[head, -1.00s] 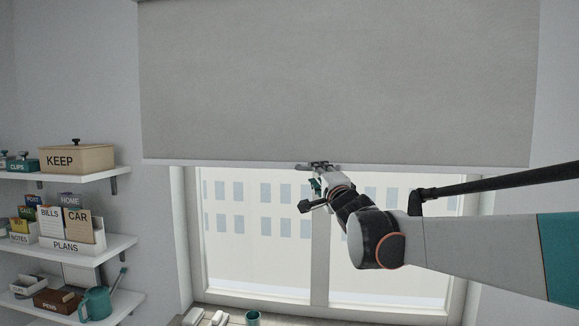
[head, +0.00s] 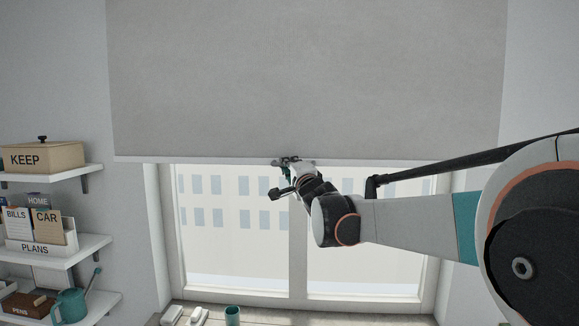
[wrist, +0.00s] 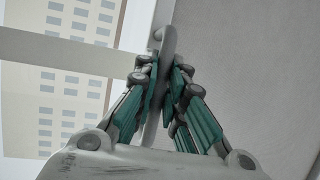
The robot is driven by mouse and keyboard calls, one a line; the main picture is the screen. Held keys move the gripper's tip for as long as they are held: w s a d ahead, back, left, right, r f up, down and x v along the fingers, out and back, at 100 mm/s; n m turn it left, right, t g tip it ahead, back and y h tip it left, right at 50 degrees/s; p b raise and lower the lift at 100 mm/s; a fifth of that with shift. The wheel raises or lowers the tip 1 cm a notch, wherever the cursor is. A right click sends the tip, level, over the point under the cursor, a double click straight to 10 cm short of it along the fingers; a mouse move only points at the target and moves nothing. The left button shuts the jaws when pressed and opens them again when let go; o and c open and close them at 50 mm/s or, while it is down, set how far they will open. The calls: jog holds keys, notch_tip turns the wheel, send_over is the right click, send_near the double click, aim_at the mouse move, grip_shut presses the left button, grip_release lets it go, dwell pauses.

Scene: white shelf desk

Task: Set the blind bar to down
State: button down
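The blind bar (head: 210,160) is the pale strip along the bottom edge of the grey blind (head: 300,80). The bar hangs level across the upper part of the window. My gripper (head: 288,163) is at the middle of the bar, reaching up from below right. In the wrist view, the teal-padded fingers of my gripper (wrist: 165,76) are closed from both sides on a slim grey grip piece of the bar (wrist: 168,42). The fingers hide part of that piece. The blind fabric fills the right of the wrist view.
The window (head: 240,240) below the bar is uncovered. Wall shelves (head: 75,250) with boxes and a teal watering can (head: 70,306) stand at left. A teal cup (head: 232,315) and small white items (head: 172,315) sit on the surface below the window.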

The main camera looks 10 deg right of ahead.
notch_tip(320, 180, down, 39)
jog(key=b, duration=2.5)
jog(key=c, duration=1.7)
grip_release()
jog(key=shift+o, duration=0.2)
jog(key=v, duration=1.2)
